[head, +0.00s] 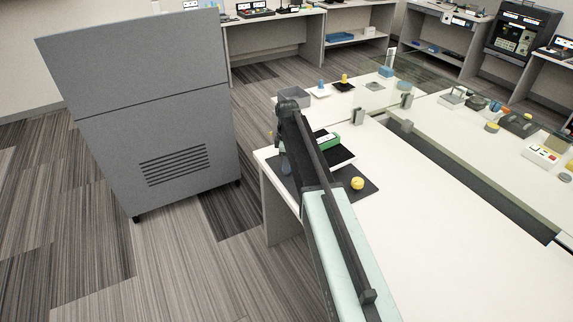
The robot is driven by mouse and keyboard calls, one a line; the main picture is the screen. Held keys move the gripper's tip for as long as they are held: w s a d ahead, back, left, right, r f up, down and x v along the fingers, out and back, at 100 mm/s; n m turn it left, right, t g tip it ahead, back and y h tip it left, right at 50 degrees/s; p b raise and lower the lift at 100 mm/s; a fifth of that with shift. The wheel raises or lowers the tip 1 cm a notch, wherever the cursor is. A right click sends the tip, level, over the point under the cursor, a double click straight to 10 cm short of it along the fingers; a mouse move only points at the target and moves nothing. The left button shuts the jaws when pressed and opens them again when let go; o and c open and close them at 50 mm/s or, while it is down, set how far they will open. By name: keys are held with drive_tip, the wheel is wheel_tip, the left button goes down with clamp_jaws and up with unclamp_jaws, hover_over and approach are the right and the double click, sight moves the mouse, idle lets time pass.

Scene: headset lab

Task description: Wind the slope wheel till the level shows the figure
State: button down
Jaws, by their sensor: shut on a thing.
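My gripper (285,168) points down at the end of my arm, beside the left end of a black tilting plate and over the dark mat (312,186) on the white bench. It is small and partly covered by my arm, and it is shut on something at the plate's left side. The slope wheel is not clearly seen there. A green level (330,141) with a pale face lies on the black plate (340,157), just right of my arm. Its figure is too small to read. A yellow round knob (357,183) sits on the mat's right part.
A tall grey cabinet (150,110) on castors stands left of the bench (420,220). A clear screen with grey clamps (359,116) runs along the bench's back. Several small devices stand on the bench behind it. The bench's right front is clear.

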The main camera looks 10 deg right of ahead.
idle(0.3)
drive_tip(key=c, duration=1)
unclamp_jaws()
drive_tip(key=shift+o, duration=0.2)
wheel_tip(320, 180, up, 8)
drive_tip(key=p, duration=0.8)
drive_tip(key=shift+f, duration=0.1)
drive_tip(key=shift+s, duration=0.15)
